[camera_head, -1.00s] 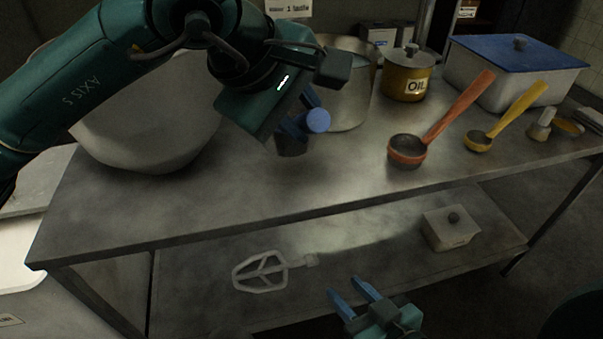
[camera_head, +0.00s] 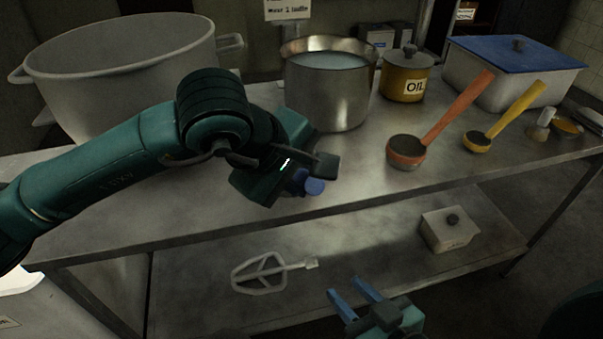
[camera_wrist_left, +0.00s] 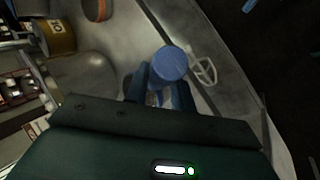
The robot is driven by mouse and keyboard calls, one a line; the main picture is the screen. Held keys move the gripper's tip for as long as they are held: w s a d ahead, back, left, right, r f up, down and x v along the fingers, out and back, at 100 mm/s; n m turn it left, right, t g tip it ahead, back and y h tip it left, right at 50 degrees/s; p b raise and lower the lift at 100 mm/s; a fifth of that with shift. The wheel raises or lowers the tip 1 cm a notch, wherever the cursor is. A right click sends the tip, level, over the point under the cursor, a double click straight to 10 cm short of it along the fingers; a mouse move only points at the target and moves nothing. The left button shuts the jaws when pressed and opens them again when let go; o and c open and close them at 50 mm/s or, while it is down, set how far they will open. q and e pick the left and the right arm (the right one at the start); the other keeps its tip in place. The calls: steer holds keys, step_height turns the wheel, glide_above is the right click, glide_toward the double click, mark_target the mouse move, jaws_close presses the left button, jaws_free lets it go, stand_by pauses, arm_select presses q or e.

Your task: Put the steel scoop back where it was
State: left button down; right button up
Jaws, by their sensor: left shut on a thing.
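My left gripper (camera_head: 299,182) is shut on the steel scoop, low over the front part of the steel table. The scoop's round blue handle end (camera_head: 314,187) sticks out past the fingers. It also shows between the fingers in the left wrist view (camera_wrist_left: 170,63). The scoop's bowl is hidden now, and I cannot tell whether it touches the table. An orange scoop (camera_head: 408,150) and a yellow scoop (camera_head: 478,142) rest on the table to the right, handles tilted up. My right gripper (camera_head: 344,286) is open and empty, low in front of the lower shelf.
A steel pot of pale liquid (camera_head: 328,100) stands behind my left gripper. A large grey pot (camera_head: 120,75) is at the left. The OIL pot (camera_head: 400,88) and a blue-lidded box (camera_head: 480,90) stand behind the scoops. The lower shelf bears a whisk paddle (camera_head: 262,277) and a small box (camera_head: 440,240).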

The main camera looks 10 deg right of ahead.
arm_select(q)
steer(key=c, duration=1.6)
jaws_free()
steer(key=shift+f, duration=0.15)
steer(key=o, duration=0.4)
